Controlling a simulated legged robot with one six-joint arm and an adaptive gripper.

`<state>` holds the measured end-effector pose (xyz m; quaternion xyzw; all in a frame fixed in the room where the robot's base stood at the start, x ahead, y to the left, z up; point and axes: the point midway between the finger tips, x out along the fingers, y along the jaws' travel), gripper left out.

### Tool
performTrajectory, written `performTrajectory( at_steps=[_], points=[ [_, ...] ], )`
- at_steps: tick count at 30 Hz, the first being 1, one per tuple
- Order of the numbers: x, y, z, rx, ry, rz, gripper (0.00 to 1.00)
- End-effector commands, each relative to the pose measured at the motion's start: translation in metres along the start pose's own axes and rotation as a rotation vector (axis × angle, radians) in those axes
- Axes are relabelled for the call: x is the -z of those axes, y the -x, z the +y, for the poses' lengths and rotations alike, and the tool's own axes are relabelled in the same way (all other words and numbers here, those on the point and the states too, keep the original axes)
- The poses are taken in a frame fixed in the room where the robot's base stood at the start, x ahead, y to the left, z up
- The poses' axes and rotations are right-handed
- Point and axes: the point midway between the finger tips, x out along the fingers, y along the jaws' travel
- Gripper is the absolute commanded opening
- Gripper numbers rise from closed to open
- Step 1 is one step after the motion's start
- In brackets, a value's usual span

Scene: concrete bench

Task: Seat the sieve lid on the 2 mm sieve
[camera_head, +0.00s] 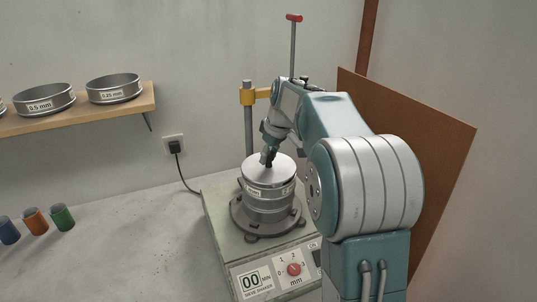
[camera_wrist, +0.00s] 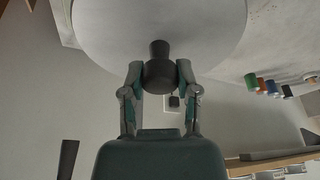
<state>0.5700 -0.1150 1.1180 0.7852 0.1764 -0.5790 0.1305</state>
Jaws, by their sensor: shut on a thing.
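The sieve lid (camera_head: 268,172) is a flat, pale metal disc with a dark knob (camera_wrist: 160,72). In the wrist view the lid (camera_wrist: 205,30) fills the upper middle. My gripper (camera_head: 268,158) is shut on the knob, with one finger on each side of it in the wrist view (camera_wrist: 161,75). The lid is directly over the top sieve (camera_head: 270,195) of the stack, which carries a small label too small to read surely. The lid looks level and very close to the rim. I cannot tell whether it touches all round. My fingers hide part of the knob.
The stack stands on the sieve shaker (camera_head: 222,222), with its dial (camera_head: 293,269) in front. A post with a yellow clamp (camera_head: 247,97) rises behind. A wall shelf (camera_head: 135,105) at left holds more sieves (camera_head: 113,89). Coloured jars (camera_head: 35,222) stand on the bench; its middle is clear.

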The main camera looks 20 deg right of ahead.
Motion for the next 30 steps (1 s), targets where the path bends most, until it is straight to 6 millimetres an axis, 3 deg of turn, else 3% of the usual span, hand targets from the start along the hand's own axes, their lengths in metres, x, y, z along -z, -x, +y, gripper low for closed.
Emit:
performTrajectory(
  at_steps=[30],
  points=[
    [-0.002,-0.003,0.0,-0.001,0.0,0.001,0.0]
  ],
)
